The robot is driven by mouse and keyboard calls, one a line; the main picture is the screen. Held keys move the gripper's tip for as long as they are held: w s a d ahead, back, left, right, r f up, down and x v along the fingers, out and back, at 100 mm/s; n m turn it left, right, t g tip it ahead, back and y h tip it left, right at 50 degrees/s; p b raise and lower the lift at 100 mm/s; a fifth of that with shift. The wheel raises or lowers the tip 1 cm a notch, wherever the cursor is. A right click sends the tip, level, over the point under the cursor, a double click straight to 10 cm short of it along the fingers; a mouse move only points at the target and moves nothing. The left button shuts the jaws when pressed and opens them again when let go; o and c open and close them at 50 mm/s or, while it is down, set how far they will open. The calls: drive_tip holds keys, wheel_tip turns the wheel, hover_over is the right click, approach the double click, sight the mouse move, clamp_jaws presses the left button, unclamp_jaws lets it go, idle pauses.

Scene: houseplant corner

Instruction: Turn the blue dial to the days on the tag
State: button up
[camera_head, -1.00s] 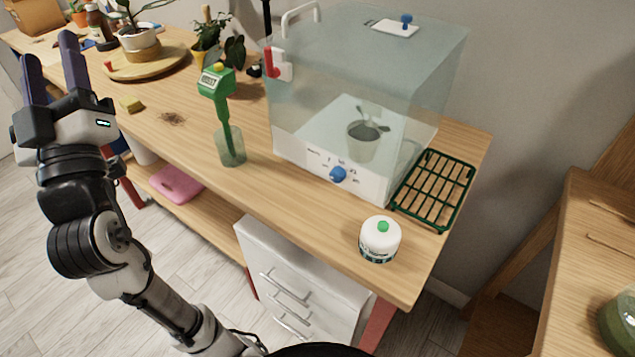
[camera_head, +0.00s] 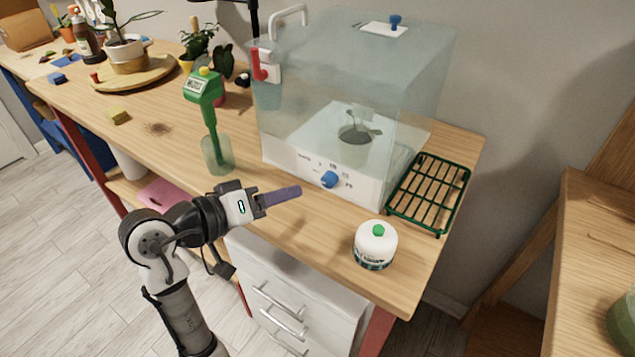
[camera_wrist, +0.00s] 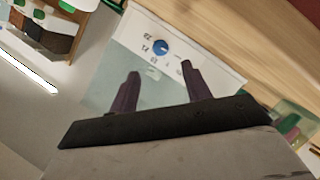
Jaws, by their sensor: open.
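The blue dial (camera_head: 330,179) is on the white front panel (camera_head: 290,160) of a clear box, with small printed marks around it. In the wrist view the dial (camera_wrist: 160,47) shows upside down, ahead of and between my fingers. My gripper (camera_head: 298,190) is open and empty, its fingers pointing right toward the panel, just left of the dial and apart from it. Both spread fingers show in the wrist view (camera_wrist: 160,70). The dial's setting is too small to read surely.
A green meter (camera_head: 206,100) stands in a clear cup left of the box. A white bottle with a green cap (camera_head: 376,245) stands near the table's front edge. A green slatted rack (camera_head: 430,195) lies right of the box. A potted plant (camera_head: 355,133) is inside the box.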

sight(326, 183)
drive_tip(key=p+x, duration=0.1)
drive_tip(key=x, duration=0.8)
drive_tip(key=shift+w+d, duration=0.1)
drive_tip(key=c, duration=1)
